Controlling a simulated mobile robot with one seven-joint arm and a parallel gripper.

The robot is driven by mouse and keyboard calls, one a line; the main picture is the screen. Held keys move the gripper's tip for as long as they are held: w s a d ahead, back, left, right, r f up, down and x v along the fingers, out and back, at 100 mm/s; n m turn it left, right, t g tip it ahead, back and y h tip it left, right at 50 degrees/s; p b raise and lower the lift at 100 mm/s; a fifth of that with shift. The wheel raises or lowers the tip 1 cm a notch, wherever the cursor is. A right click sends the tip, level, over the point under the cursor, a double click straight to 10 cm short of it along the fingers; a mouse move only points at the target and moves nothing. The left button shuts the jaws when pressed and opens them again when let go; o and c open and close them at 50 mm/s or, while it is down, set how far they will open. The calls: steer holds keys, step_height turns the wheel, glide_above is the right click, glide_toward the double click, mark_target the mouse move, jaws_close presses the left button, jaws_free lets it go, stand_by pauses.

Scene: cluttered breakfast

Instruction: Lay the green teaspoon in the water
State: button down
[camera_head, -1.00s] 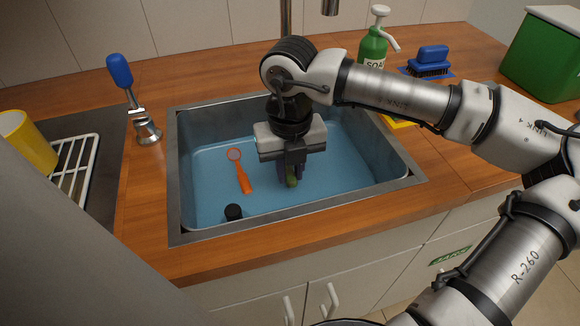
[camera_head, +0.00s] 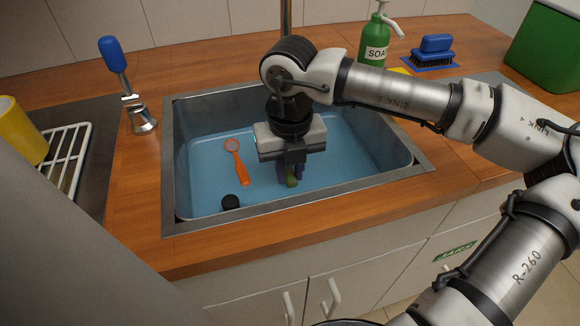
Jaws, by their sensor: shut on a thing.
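My gripper (camera_head: 291,177) points down into the sink basin, over its front middle part. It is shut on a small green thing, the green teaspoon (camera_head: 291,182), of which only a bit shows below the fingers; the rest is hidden. Blue water (camera_head: 210,168) fills the bottom of the sink (camera_head: 172,185). I cannot tell whether the green teaspoon touches the water. An orange spoon-like tool with a round ring end (camera_head: 241,172) lies in the water left of my gripper.
A black plug or knob (camera_head: 230,202) is at the sink's front left. A blue-handled tap lever (camera_head: 113,55) stands left of the sink. The green soap bottle (camera_head: 375,42) and blue brush (camera_head: 434,50) stand behind right. A white rack (camera_head: 68,155) and yellow mug (camera_head: 20,132) are far left.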

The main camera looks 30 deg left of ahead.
steer(key=shift+f+b, duration=0.45)
steer(key=c, duration=1.2)
jaws_free()
steer(key=shift+c, duration=0.2)
steer(key=shift+r, duration=0.15)
step_height(320, 180, up, 14)
steer(key=p, duration=0.1)
steer(key=shift+f, duration=0.2)
